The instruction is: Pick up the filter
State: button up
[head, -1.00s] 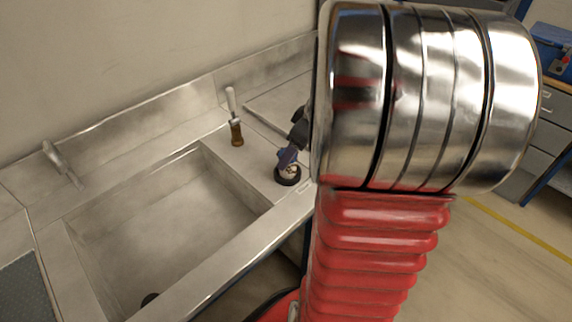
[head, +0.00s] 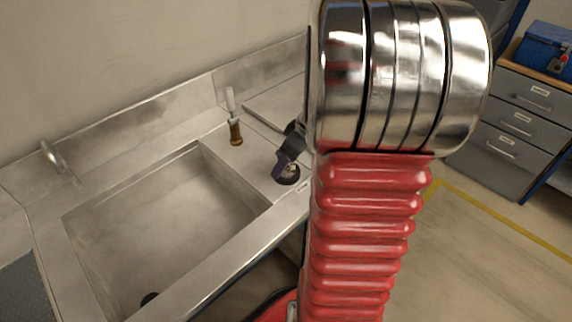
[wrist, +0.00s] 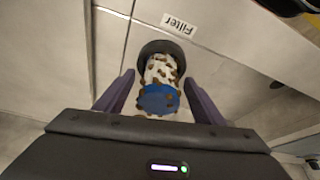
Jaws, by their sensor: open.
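The filter (wrist: 160,80) is a short white cylinder with brown specks and a blue cap. In the wrist view it stands in a dark round base (wrist: 172,48) near a "Filter" label. In the head view the filter (head: 290,167) is small and partly hidden by my gripper (head: 290,148). My gripper (wrist: 159,84) is open, with one finger on each side of the filter. Gaps show between fingers and filter; I cannot tell exactly how deep it sits between them.
A steel sink basin (head: 165,225) lies left of the filter, with a faucet (head: 60,165) at its back. A white-handled tool with a brown lower part (head: 236,133) stands behind the basin. The wall backs the counter. Grey drawers (head: 515,120) and a blue box (head: 545,50) are at right.

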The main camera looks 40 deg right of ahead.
jog(key=shift+c, duration=0.5)
jog(key=c, duration=1.1)
jog(key=shift+r, duration=0.15)
jog(key=shift+c, duration=0.2)
notch_tip(320, 180, up, 10)
jog(key=shift+f, duration=0.1)
